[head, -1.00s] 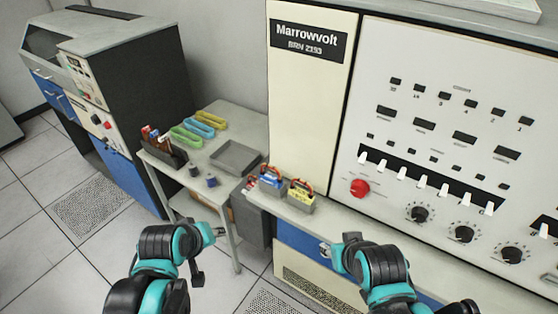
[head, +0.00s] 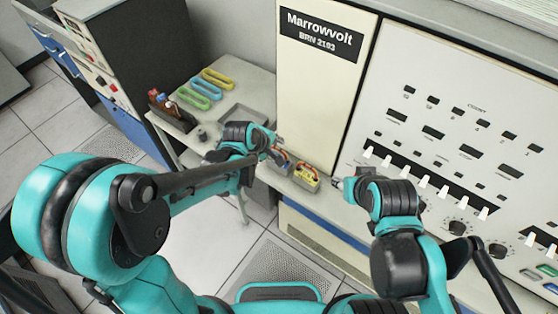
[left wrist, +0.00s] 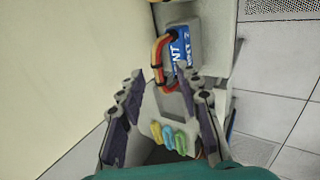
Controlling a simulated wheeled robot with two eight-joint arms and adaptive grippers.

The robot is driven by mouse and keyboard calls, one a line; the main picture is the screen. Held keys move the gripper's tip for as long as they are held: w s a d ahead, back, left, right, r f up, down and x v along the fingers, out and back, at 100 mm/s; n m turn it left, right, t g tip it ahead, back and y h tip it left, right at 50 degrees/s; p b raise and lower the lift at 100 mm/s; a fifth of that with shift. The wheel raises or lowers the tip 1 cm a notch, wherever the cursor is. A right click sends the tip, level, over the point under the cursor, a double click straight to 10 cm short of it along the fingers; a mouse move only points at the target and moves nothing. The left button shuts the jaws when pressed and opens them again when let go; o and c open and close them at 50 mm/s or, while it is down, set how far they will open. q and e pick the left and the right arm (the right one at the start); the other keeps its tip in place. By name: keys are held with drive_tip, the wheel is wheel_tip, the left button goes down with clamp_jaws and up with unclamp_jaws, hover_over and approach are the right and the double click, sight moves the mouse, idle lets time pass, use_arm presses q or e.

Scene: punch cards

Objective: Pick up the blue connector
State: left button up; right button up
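The blue connector (left wrist: 181,50) has white lettering and an orange-red cable loop. In the left wrist view it sits in a grey holder just beyond my fingertips. In the head view my left gripper mostly covers it. My left gripper (left wrist: 161,80) is open and empty, its fingers spread on the near side of the connector, apart from it. It also shows in the head view (head: 275,147). My right gripper (head: 338,184) is near the console ledge, right of the yellow connector; its fingers are too small to read.
A yellow connector (head: 306,177) stands beside the blue one on the ledge. The tall cream Marrowvolt panel (head: 318,90) rises behind. The side table holds a grey tray (head: 246,114), yellow (head: 217,79), blue (head: 206,88) and green (head: 193,98) loops, and a dark card holder (head: 172,112).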

use_arm(q)
drive_tip(key=shift+x, duration=0.8)
drive_tip(key=shift+w+d+f, duration=0.2)
drive_tip(key=shift+w+f, duration=0.1)
drive_tip(key=shift+f, duration=0.15)
clamp_jaws()
drive_tip(key=shift+r, duration=0.1)
wheel_tip(320, 180, up, 10)
drive_tip(key=shift+f+p, duration=0.15)
drive_tip(key=shift+p, duration=0.5)
wheel_tip(320, 180, up, 5)
drive_tip(key=p, duration=0.3)
drive_tip(key=shift+p, duration=0.35)
